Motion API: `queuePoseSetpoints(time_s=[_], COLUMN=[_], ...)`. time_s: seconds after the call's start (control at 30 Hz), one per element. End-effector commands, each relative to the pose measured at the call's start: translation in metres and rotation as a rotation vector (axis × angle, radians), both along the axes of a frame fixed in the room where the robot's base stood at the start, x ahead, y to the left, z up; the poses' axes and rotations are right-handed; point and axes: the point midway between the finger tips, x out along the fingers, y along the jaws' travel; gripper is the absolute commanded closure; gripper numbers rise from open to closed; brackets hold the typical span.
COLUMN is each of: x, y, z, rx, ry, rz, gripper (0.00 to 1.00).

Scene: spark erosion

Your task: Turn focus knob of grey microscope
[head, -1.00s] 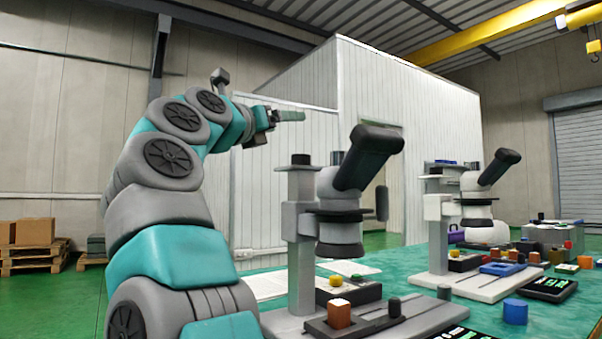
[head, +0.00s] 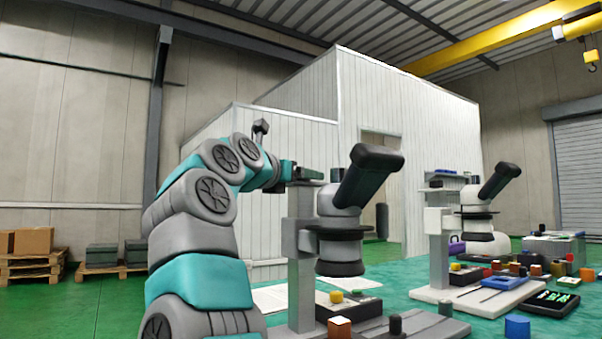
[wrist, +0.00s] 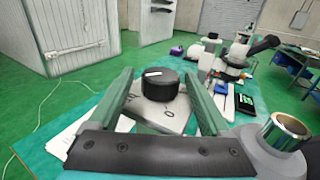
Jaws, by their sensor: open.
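The grey microscope (head: 300,240) stands at the near end of the green table, with a grey column and a black eyepiece tube. Its black round knob (wrist: 160,87) with a white mark sits on a grey plate on top of the column. In the wrist view my gripper (wrist: 158,74) is open, its green fingers on either side of the knob with gaps visible. In the head view my gripper (head: 306,173) is at the column top and mostly hides the knob. I cannot tell whether the fingertips are level with the knob.
The microscope's eyepiece tube (head: 368,176) rises close to the right of my gripper. A white microscope (head: 442,245) stands further right. Papers (head: 270,297) lie behind the column.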

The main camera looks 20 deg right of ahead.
Motion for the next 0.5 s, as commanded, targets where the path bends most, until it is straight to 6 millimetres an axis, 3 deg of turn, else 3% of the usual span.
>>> queuePoseSetpoints(time_s=[0.27,0.5], x=[0.0020,0.0020], y=[-0.0029,-0.0027], z=[-0.0006,-0.0007], rx=[0.000,-0.001], ry=[0.000,0.001], rz=[-0.001,-0.001], gripper=[0.18,0.45])
